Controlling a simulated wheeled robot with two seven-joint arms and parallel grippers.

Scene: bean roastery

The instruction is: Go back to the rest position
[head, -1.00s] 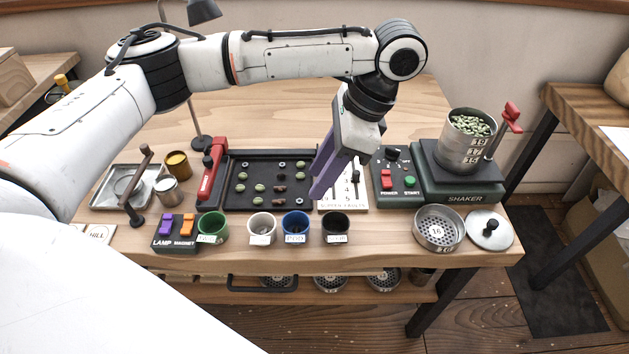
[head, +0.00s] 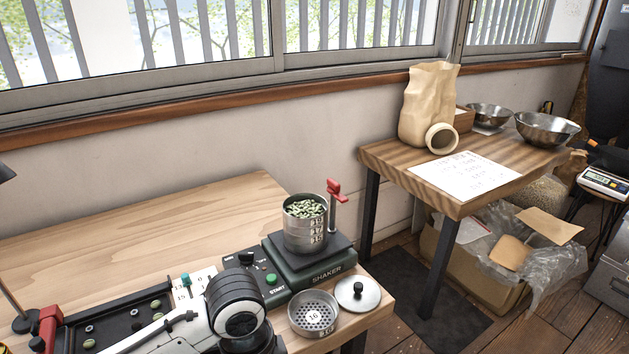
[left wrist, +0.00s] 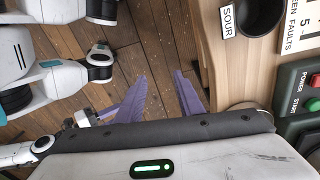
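My left arm (head: 236,303) comes in low at the bottom of the head view, in front of the black tray and the shaker. Its gripper is outside the head view. In the left wrist view my left gripper (left wrist: 160,77) has its two purple fingers apart with nothing between them. The fingers are over the wooden floor (left wrist: 165,35), just beside the table's edge (left wrist: 200,75). I cannot make out my right gripper in either view.
The shaker (head: 315,280) carries a sieve stack (head: 306,232) of green beans. A loose sieve (head: 312,318) and a lid (head: 357,294) stand near the table's edge. A black cup (left wrist: 262,12) is close to my left gripper. A side table (head: 385,160) stands right.

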